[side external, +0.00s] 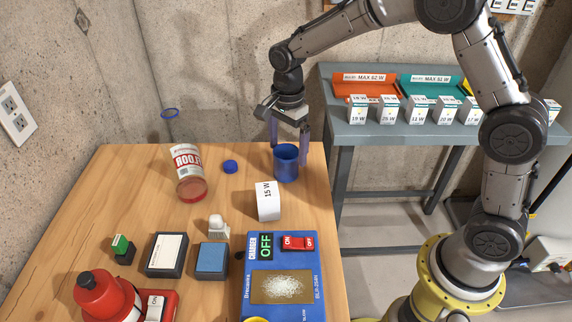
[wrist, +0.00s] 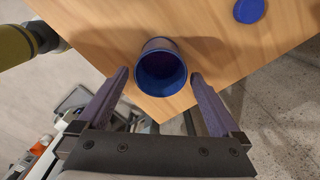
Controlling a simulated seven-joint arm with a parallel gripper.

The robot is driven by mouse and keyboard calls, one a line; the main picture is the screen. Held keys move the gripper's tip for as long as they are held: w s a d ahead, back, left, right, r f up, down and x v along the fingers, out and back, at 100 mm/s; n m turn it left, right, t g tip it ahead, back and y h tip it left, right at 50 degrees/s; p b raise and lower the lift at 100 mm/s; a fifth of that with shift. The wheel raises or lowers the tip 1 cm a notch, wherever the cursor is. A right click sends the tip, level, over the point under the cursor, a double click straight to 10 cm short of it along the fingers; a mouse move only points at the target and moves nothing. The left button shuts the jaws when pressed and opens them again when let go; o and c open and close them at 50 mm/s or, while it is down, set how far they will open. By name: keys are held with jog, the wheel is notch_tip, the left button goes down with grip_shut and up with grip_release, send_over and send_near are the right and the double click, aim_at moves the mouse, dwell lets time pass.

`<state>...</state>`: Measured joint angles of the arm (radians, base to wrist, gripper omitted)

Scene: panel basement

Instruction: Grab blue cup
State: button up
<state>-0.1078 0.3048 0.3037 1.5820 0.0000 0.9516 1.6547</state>
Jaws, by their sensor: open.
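The blue cup (side external: 286,165) stands upright near the far right edge of the wooden table (side external: 130,200). In the wrist view the cup (wrist: 161,70) shows its open mouth and empty-looking inside. My gripper (side external: 288,150) is open and points down over the cup. In the side view one finger is left of the cup and the other is right of it. In the wrist view the cup lies between and slightly ahead of the two fingertips (wrist: 158,75), with a gap on each side.
A white 15 W block (side external: 268,202) stands just in front of the cup. A blue lid (side external: 230,167) and a tilted jar (side external: 188,172) are to its left. A blue charger box (side external: 284,280) is nearer. A grey bench (side external: 420,128) with several boxes stands behind at right.

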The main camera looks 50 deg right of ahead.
aim_at(286, 164)
jog(key=shift+a+f, duration=0.15)
jog(key=shift+f, duration=1.2)
jog(key=shift+a+f, duration=0.1)
jog(key=shift+f, duration=1.2)
jog(key=c, duration=1.3)
